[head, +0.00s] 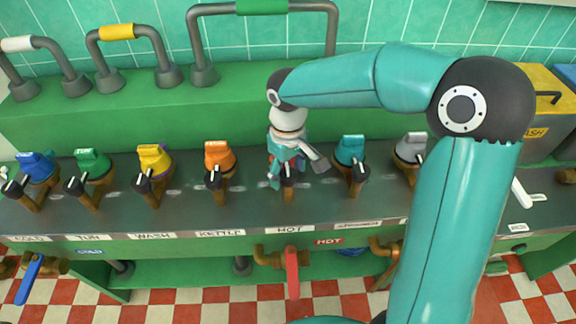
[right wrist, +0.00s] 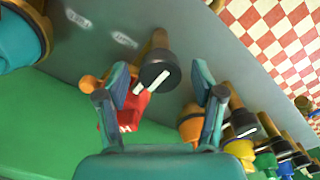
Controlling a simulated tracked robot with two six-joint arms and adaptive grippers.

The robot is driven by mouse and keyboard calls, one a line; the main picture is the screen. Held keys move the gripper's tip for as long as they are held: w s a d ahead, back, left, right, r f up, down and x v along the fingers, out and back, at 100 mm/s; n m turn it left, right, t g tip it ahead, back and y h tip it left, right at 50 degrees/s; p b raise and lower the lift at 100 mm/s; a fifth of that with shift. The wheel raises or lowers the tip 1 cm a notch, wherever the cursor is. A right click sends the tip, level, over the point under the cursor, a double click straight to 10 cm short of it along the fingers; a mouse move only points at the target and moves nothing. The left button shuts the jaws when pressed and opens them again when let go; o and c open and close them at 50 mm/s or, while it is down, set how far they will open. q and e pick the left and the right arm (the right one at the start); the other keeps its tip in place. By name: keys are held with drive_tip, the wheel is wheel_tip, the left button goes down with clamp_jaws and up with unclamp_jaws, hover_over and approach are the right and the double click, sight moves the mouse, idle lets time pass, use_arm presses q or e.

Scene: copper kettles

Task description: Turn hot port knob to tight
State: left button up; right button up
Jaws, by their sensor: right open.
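The hot port sits above the "HOT" label (head: 289,230) on the grey counter in the head view, largely hidden by my right gripper (head: 291,164). In the right wrist view its red body (right wrist: 133,108) and black knob (right wrist: 155,66) with a white pointer bar show between the fingers. My right gripper (right wrist: 163,82) is open, one finger on each side of the port. No grip on the knob shows; I cannot tell whether a finger touches it. My left gripper is in neither view.
The orange port (head: 220,158) and teal port (head: 351,150) stand close on either side. Yellow (head: 154,160), green and blue ports continue left. A red lever valve (head: 292,272) hangs below the counter. Several pipe handles stand on the green ledge behind.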

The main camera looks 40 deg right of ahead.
sight(288, 172)
wheel_tip(288, 172, up, 12)
idle(0.5)
idle(0.4)
